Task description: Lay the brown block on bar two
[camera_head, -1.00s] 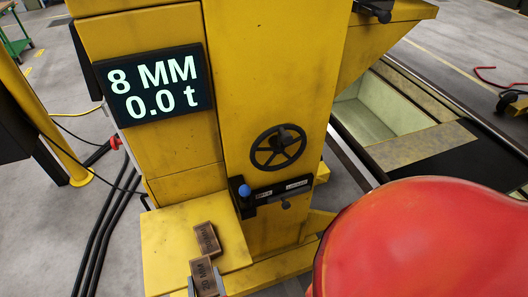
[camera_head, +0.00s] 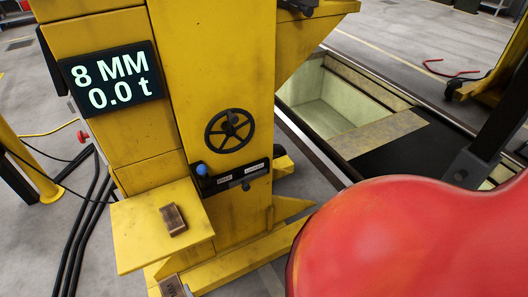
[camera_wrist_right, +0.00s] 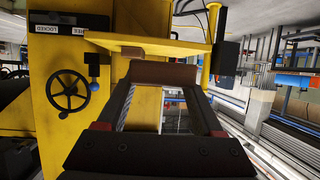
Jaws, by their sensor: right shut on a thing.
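One brown block (camera_head: 173,219) lies on the small yellow shelf in the head view. A second brown block (camera_head: 172,287) shows at the bottom edge, partly cut off, just off the front of the shelf. My right gripper (camera_wrist_right: 163,82) is shut on this second block, which also shows across the fingertips in the right wrist view (camera_wrist_right: 163,72). The held block is apart from the one on the shelf. My left gripper is not in view. I cannot make out which part is bar two.
The yellow shelf (camera_head: 135,237) sticks out from a yellow lifting column (camera_head: 215,60) with a handwheel (camera_head: 229,130), a blue-knobbed lever (camera_head: 202,170) and a display (camera_head: 110,79) reading 8 MM and 0.0 t. Black cables (camera_head: 88,215) run along the floor at left. A pit (camera_head: 330,105) lies behind right.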

